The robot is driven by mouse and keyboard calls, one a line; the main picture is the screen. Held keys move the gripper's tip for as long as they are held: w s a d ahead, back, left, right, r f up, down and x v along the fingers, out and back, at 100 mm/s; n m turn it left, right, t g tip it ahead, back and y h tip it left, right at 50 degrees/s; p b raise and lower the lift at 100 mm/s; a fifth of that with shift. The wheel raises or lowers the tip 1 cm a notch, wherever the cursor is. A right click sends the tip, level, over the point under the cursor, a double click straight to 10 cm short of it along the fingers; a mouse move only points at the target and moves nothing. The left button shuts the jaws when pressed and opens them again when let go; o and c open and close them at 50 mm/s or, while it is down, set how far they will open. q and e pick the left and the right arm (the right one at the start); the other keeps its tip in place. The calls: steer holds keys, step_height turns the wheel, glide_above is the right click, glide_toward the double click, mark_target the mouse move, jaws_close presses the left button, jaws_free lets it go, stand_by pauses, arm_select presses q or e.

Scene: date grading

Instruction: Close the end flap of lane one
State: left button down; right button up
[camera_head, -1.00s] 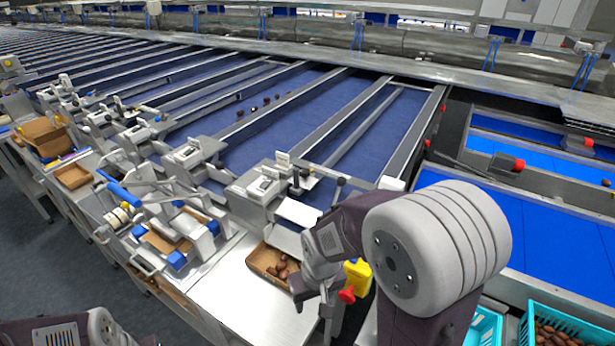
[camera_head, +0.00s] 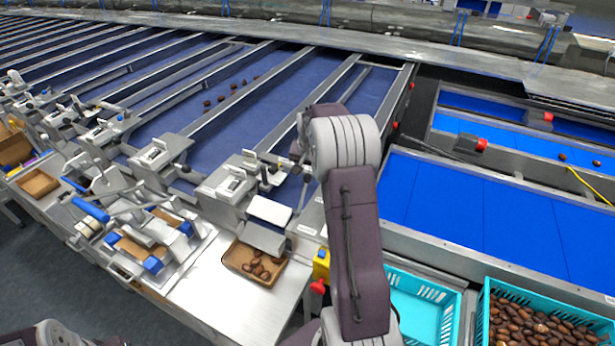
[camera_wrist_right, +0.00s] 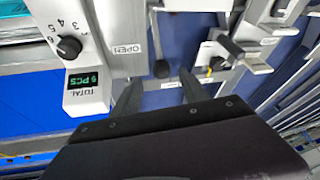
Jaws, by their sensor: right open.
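The end of lane one shows in the head view as a white and metal unit (camera_head: 232,184) with dark knobs, above a white chute (camera_head: 268,210). My right gripper (camera_head: 303,152) is beside the lane end, partly hidden by my own arm. In the right wrist view its two dark fingers (camera_wrist_right: 160,88) are open and apart. A dark round knob on a lever (camera_wrist_right: 161,69) shows in the gap between the fingertips; I cannot tell if they touch it. A plate marked OPEN (camera_wrist_right: 126,46) is beside it. I cannot tell the flap's position. My left gripper is out of view.
A brown tray (camera_head: 228,263) with several dates lies below the chute. A counter box (camera_wrist_right: 88,85) with a dial is left in the wrist view. A blue belt (camera_head: 480,215) and a teal crate of dates (camera_head: 484,306) are at the right.

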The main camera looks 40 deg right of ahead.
mark_target(307, 182)
steer(key=shift+a, duration=0.1)
steer(key=shift+a+f, duration=0.1)
steer(key=shift+f, duration=0.25)
steer(key=p+x, duration=0.3)
steer(key=x, duration=0.5)
steer(key=shift+w, duration=0.2)
jaws_close()
stand_by(0.7)
